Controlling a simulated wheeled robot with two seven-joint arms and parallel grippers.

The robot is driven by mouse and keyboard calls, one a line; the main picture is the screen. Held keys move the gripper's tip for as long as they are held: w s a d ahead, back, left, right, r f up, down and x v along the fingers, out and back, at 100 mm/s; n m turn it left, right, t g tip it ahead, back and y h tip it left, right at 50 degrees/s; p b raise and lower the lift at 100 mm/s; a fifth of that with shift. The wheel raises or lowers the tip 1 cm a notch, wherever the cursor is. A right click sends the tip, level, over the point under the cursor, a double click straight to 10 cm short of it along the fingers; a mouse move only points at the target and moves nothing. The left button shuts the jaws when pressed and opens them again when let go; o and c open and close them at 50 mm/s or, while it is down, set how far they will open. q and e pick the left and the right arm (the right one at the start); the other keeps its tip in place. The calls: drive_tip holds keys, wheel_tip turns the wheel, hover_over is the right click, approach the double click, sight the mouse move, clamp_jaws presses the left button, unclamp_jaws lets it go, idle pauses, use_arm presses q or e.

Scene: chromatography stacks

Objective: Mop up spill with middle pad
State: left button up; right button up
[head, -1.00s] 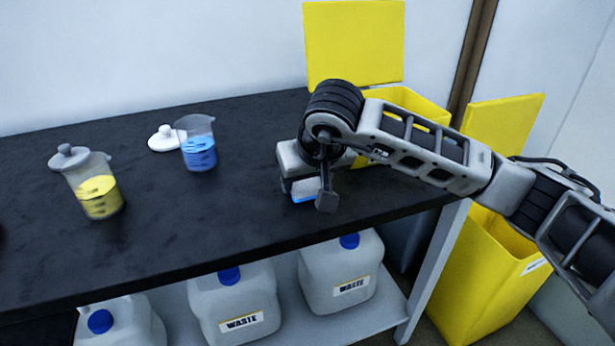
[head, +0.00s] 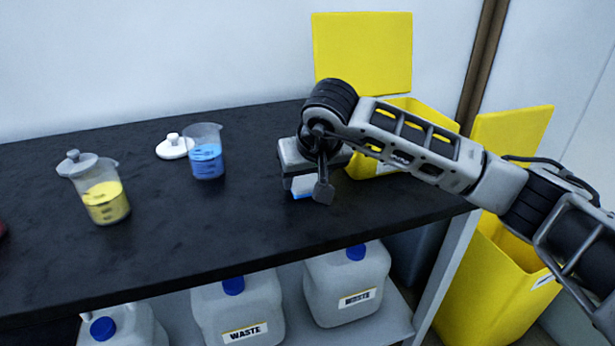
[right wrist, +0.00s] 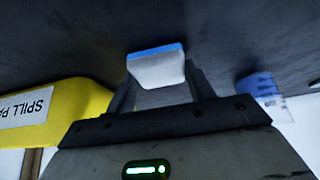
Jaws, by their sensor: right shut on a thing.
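My right gripper (head: 305,188) is over the right part of the black bench. It is shut on a white pad with a blue face (head: 302,186). In the right wrist view the pad (right wrist: 157,68) sits between the two fingers, and the bench surface lies beyond it. I cannot tell whether the pad touches the bench. I see no clear spill; the gripper and arm hide part of the bench. My left gripper is not in view.
A yellow box (head: 371,168), labelled "SPILL PA…" in the right wrist view (right wrist: 62,112), stands beside my right arm. A blue-liquid beaker (head: 206,160), white lid (head: 174,150) and lidded yellow-liquid beaker (head: 104,203) stand left. Waste jugs (head: 345,285) sit below. The bench front is clear.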

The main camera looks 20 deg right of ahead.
drive_tip(key=shift+s, duration=0.15)
drive_tip(key=shift+s, duration=0.85)
idle(0.5)
drive_tip(key=shift+r+p, duration=2.15)
drive_tip(key=shift+r, duration=1.4)
